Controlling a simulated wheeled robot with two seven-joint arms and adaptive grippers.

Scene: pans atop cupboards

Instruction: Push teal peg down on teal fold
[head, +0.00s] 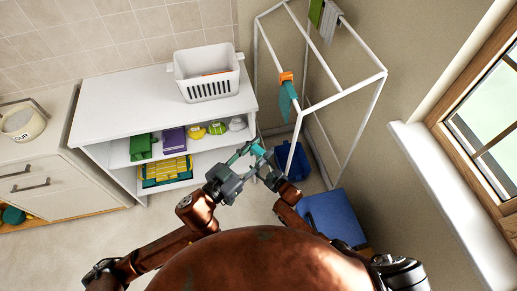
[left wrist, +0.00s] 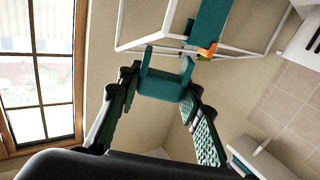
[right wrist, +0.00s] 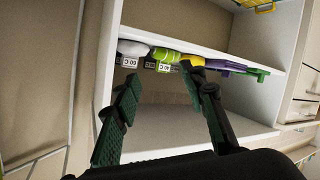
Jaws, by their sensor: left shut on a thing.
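The teal fold (head: 288,102) is a teal cloth hanging over a bar of the white rack, with an orange peg (head: 287,77) on it. It also shows at the top of the left wrist view (left wrist: 210,20). My left gripper (head: 245,153) is shut on the teal peg (left wrist: 165,86), whose two prongs point away from the gripper. The peg is below and apart from the cloth in the head view. My right gripper (right wrist: 160,92) is open and empty, facing the lower shelves. In the head view it is partly hidden and crowded against the left one.
The white rack (head: 345,92) also carries a green cloth (head: 316,12) and a grey cloth (head: 331,22). A white basket (head: 208,73) stands on the white shelf unit (head: 125,100). Blue bins (head: 331,217) stand on the floor. A window is at right.

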